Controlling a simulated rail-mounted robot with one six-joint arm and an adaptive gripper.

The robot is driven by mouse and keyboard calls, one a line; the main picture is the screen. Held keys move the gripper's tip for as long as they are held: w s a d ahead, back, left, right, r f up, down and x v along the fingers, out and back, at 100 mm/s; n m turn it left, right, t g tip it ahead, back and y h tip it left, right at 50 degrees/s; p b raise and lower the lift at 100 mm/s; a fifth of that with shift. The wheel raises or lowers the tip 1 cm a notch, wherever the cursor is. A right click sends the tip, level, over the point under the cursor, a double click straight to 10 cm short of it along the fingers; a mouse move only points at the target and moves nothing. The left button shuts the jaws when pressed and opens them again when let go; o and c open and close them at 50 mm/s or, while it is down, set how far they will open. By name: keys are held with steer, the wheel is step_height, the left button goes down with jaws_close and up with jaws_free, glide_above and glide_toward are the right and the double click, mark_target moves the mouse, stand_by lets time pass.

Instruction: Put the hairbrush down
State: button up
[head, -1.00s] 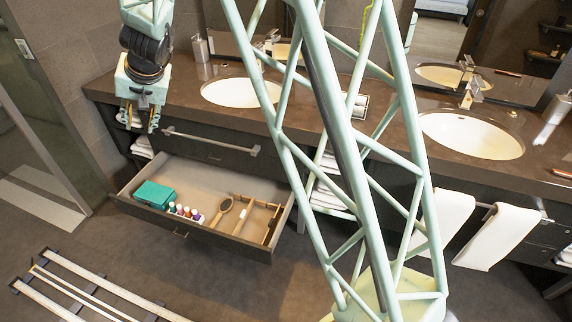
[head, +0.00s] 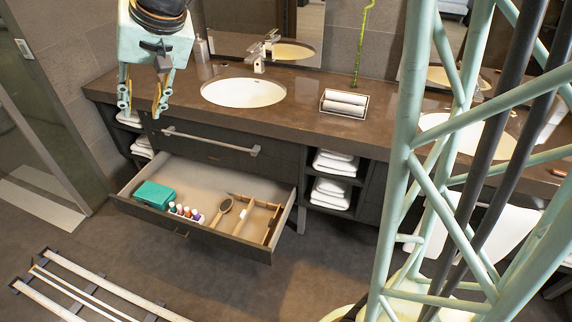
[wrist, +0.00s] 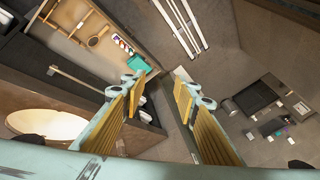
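The hairbrush (head: 226,206), with a round head and wooden handle, lies in the open drawer (head: 180,233) under the vanity counter. It also shows at the top of the wrist view (wrist: 97,39). My gripper (head: 141,112) is high above the left end of the counter, well apart from the brush. In the wrist view my gripper (wrist: 163,86) has its two yellow-padded fingers spread, with nothing between them.
The drawer also holds a teal box (head: 155,195), several small bottles (head: 186,211) and a wooden divider (head: 271,225). A sink (head: 243,92) and a towel tray (head: 344,103) are on the counter. Slatted rails (head: 85,290) lie on the floor at lower left.

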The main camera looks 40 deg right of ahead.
steer(key=s+d+r+h, duration=0.1)
steer(key=s+d, duration=0.3)
steer(key=s, duration=0.9)
steer(key=s+d+r+n+g+h, duration=0.1)
steer(key=s+d, duration=0.3)
steer(key=s, duration=0.9)
steer(key=s+d+r+n+h, duration=0.1)
steer(key=s+d, duration=0.3)
steer(key=s, duration=0.9)
steer(key=shift+s+r+g, duration=0.15)
steer(key=shift+r+g, duration=0.15)
steer(key=shift+r, duration=0.1)
